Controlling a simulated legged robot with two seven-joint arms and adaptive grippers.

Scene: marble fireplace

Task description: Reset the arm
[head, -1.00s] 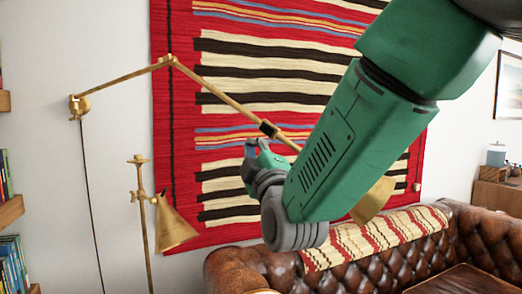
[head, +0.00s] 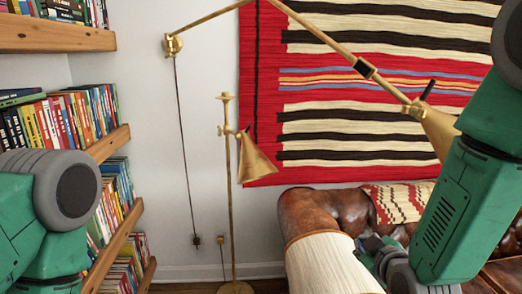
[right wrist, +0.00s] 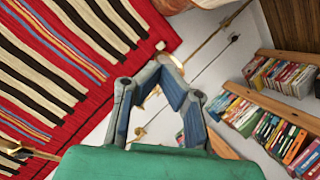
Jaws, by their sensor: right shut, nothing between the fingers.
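My right arm, green with grey joints, comes in from the right edge of the head view. My right gripper (head: 368,246) is low in that view, in front of the brown leather sofa. In the right wrist view, the two blue-grey fingers of this gripper (right wrist: 165,62) come together at their tips with nothing held. Part of my left arm shows at the lower left of the head view, but its gripper is out of view.
Bookshelves (head: 68,38) stand at the left. A brass floor lamp (head: 229,190) and a brass wall lamp (head: 215,15) are near the white wall. A striped rug (head: 264,120) hangs behind the sofa (head: 310,208). A cream lampshade (head: 330,262) stands before the sofa.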

